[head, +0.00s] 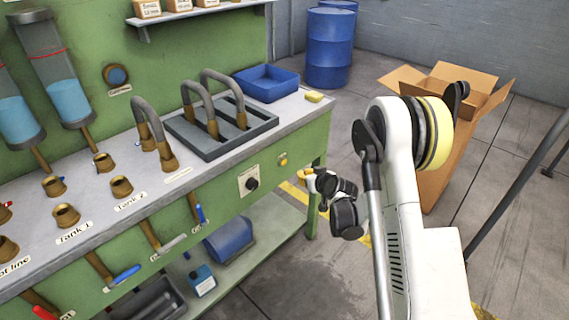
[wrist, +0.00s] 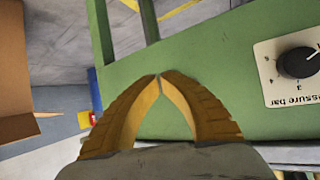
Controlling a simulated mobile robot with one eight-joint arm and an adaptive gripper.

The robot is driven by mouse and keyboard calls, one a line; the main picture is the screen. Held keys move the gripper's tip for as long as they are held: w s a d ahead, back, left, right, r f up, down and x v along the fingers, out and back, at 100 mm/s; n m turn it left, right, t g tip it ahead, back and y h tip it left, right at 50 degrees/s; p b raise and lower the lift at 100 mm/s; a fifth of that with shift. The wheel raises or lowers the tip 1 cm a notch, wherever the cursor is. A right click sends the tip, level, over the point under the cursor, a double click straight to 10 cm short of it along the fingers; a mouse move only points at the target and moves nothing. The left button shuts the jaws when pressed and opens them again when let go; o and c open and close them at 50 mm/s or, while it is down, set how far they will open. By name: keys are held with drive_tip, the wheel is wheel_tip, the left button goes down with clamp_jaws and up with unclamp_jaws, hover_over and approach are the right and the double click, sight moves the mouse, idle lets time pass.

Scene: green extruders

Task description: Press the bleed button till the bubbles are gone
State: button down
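A small yellow button (head: 283,159) sits on the green bench's front panel, right of the black pressure dial (head: 251,183). I cannot read a label on it. My gripper (head: 307,174) is just right of and below the button in the head view, apart from it in the picture. In the wrist view its yellow fingers (wrist: 160,76) meet at the tips with nothing between them. The button does not show in the wrist view; the fingers may hide it. A round blue sight glass (head: 116,75) is on the back wall; I cannot make out bubbles in it.
The green bench (head: 316,133) carries a grey tray with bent pipes (head: 222,123) and a blue bin (head: 266,82). Two tanks of blue liquid (head: 69,99) stand at left. An open cardboard box (head: 433,188) is behind my arm. The floor right of the bench is partly clear.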

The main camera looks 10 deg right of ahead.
sight(286, 164)
drive_tip(key=shift+w+a, duration=0.85)
drive_tip(key=shift+w, duration=0.3)
drive_tip(key=shift+w+a, duration=0.85)
drive_tip(key=shift+w, duration=0.3)
drive_tip(key=shift+w+a, duration=0.1)
drive_tip(key=shift+w, duration=0.05)
drive_tip(key=shift+w+a, duration=0.15)
drive_tip(key=shift+w, duration=0.05)
drive_tip(key=shift+w+a, duration=0.2)
drive_tip(key=shift+w, duration=0.1)
idle(0.4)
idle(0.3)
drive_tip(key=shift+s+d, duration=0.45)
drive_tip(key=shift+s, duration=0.2)
drive_tip(key=shift+s+d, duration=0.75)
drive_tip(key=shift+s, duration=0.25)
drive_tip(key=shift+s+d, duration=0.7)
drive_tip(key=shift+s, duration=0.3)
